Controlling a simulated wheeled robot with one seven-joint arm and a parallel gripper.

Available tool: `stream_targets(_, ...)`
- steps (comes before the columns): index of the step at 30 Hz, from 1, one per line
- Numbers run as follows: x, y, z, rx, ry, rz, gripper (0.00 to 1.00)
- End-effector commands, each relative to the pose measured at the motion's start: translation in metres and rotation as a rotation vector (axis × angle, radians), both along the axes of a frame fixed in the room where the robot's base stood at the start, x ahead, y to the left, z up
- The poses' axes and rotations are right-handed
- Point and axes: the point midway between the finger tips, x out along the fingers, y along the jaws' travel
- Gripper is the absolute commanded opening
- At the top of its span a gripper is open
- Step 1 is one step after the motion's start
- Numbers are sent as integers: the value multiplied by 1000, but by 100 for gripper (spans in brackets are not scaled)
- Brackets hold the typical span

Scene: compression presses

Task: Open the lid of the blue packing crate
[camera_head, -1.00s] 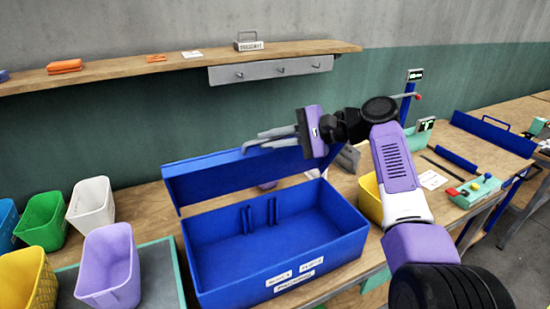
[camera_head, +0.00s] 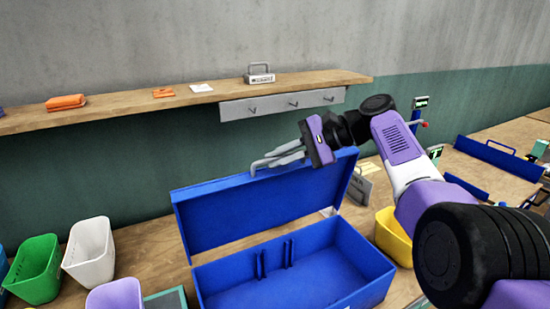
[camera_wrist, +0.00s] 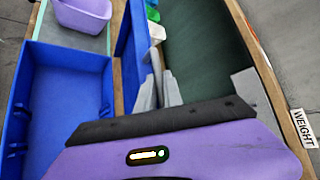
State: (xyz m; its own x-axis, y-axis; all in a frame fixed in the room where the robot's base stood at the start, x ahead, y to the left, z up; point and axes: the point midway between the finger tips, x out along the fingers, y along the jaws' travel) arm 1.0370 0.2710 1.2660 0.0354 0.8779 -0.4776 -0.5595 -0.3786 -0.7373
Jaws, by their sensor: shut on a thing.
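The blue packing crate (camera_head: 300,280) stands on the wooden bench, open at the top. Its blue lid (camera_head: 235,218) stands raised along the crate's back edge, its inner face towards me. My gripper (camera_head: 262,165) is at the lid's upper edge, shut on it, with the grey fingers pointing left along that edge. In the wrist view the fingers (camera_wrist: 158,85) lie at the lid (camera_wrist: 133,45), and the empty-looking crate interior (camera_wrist: 65,90) shows to the left. The exact finger contact is partly hidden.
A wooden shelf (camera_head: 190,98) with a grey hook rail (camera_head: 282,104) runs along the wall behind the lid. Green (camera_head: 36,270), white (camera_head: 90,250) and purple (camera_head: 116,294) bins stand left of the crate. A yellow bin (camera_head: 392,237) stands close to its right.

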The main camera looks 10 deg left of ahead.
Motion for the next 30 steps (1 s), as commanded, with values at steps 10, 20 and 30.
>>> stream_targets(10,0,-1,-2,-5,8,-1,0)
stream_targets(20,0,-2,-2,-6,8,-1,33)
stream_targets(30,0,-4,-3,-8,9,0,33)
